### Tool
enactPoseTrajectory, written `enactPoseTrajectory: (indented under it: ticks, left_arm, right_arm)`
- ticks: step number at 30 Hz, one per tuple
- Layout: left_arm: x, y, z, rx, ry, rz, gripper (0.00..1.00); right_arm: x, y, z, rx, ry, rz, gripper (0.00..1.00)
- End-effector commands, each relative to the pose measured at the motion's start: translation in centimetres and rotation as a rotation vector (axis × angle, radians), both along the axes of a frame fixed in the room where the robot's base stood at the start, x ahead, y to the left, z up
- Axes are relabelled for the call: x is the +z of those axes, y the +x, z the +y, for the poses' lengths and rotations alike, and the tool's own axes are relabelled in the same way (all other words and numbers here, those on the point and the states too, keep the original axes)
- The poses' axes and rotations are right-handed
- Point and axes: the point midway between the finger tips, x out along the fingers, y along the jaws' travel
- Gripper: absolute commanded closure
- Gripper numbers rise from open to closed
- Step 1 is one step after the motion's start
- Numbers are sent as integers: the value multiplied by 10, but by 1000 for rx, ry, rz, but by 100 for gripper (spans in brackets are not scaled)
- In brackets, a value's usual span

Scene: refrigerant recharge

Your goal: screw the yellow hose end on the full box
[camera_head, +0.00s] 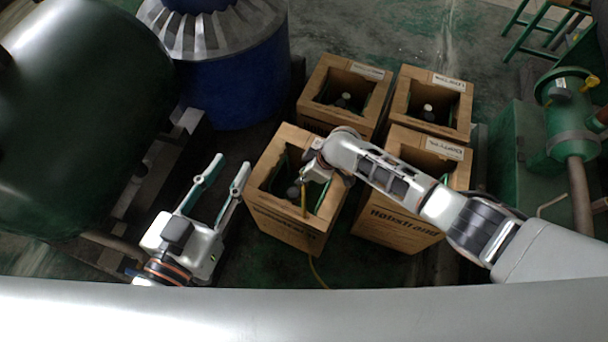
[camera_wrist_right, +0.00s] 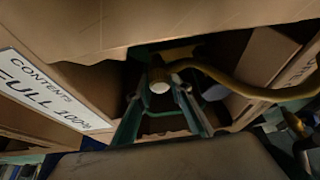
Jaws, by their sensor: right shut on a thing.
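My right gripper (camera_head: 314,174) reaches over the front left cardboard box (camera_head: 284,229), at its open top. In the right wrist view its fingers (camera_wrist_right: 160,108) are shut on the yellow hose end, whose round pale face (camera_wrist_right: 160,87) shows between them. The yellow hose (camera_wrist_right: 245,88) bends away to the right there; in the head view it hangs down (camera_head: 304,203) over the box. A label reading "CONTENTS FULL 100%" (camera_wrist_right: 45,95) is on cardboard at left in the wrist view. Whether the hose end touches a valve is hidden. My left gripper (camera_head: 231,165) is open and empty, left of the box.
Three more open boxes stand close by: back left (camera_head: 310,100), back right (camera_head: 402,105) and front right (camera_head: 395,230), with dark bottles inside. A blue drum (camera_head: 240,85) and a dark green tank (camera_head: 80,130) stand left. Green machinery (camera_head: 510,150) stands right.

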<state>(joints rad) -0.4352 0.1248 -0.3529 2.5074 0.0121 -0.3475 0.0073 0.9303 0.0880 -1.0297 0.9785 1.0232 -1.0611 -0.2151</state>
Motion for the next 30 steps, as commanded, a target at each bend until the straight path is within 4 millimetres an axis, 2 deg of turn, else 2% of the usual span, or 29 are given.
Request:
enactPoseTrajectory:
  ticks: [15, 30]
  left_arm:
    - [23, 4, 0, 0, 0, -37, 73]
    - [25, 4, 0, 0, 0, -41, 73]
  right_arm:
    - [-2, -1, -1, -118, -3, 2, 100]
    - [-3, -2, -1, -139, -3, 4, 100]
